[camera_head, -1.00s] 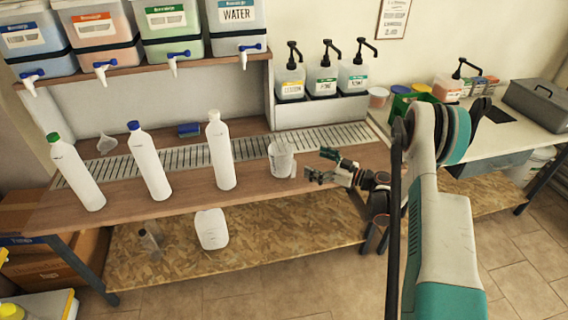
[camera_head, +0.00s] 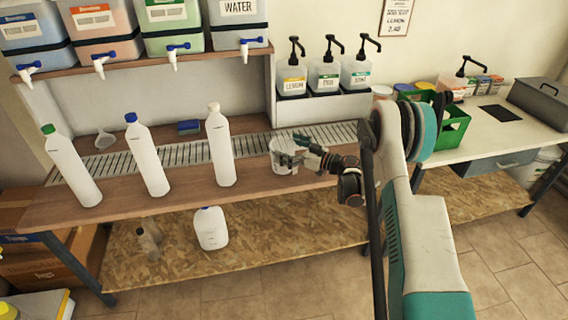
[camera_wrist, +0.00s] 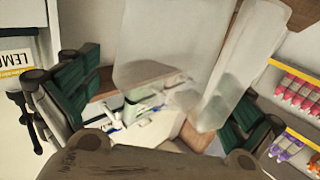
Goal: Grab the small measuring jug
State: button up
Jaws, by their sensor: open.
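The small measuring jug (camera_head: 280,156) is whitish and translucent and stands upright on the wooden bench, at the front edge of the metal drain grate. My gripper (camera_head: 293,149) is at its right side, with the fingers reaching around it. In the wrist view the jug (camera_wrist: 165,45) fills the upper middle, between the two green-padded fingers of my open gripper (camera_wrist: 165,108). The left finger stands apart from it. The right finger is close to the jug's handle side, and I cannot tell whether it touches.
Three white bottles, the nearest to the jug being white-capped (camera_head: 220,145), stand to the left. Pump dispensers (camera_head: 325,77) stand on a ledge behind. A green crate (camera_head: 448,125) is on the right-hand counter. A white canister (camera_head: 211,228) sits on the lower shelf.

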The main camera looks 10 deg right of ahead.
jog(key=shift+w+a, duration=0.3)
jog(key=shift+a, duration=0.05)
jog(key=shift+r, duration=0.1)
jog(key=c, duration=1.2)
jog(key=shift+r, duration=0.1)
